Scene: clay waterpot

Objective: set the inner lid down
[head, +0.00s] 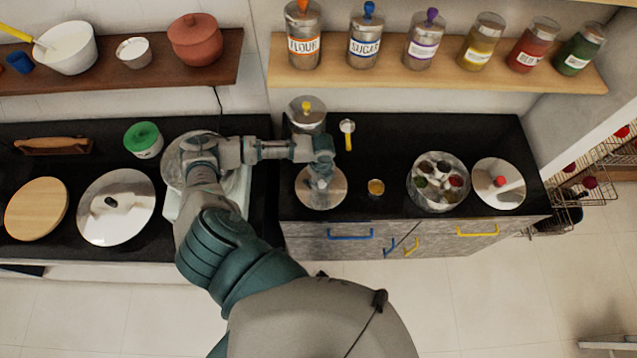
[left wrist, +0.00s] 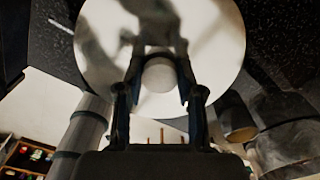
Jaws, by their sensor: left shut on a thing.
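The inner lid (head: 322,198) is a shiny round metal disc with a small pale knob. My left gripper (head: 322,172) is over its middle, shut on the knob. In the left wrist view the lid (left wrist: 215,35) fills the upper middle, and its knob (left wrist: 158,75) sits between the fingers of the left gripper (left wrist: 160,88). The lid is over the front part of the dark right counter; I cannot tell whether it touches the surface. A round metal spice box (head: 412,190) stands open to the right, with several small filled cups. My right gripper is not in view.
A small jar (head: 376,188) stands close right of the lid. A larger lid with a red knob (head: 513,193) lies right of the spice box. Behind are a metal canister (head: 306,115) and a yellow-handled spoon (head: 347,135). The counter behind the spice box is clear.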

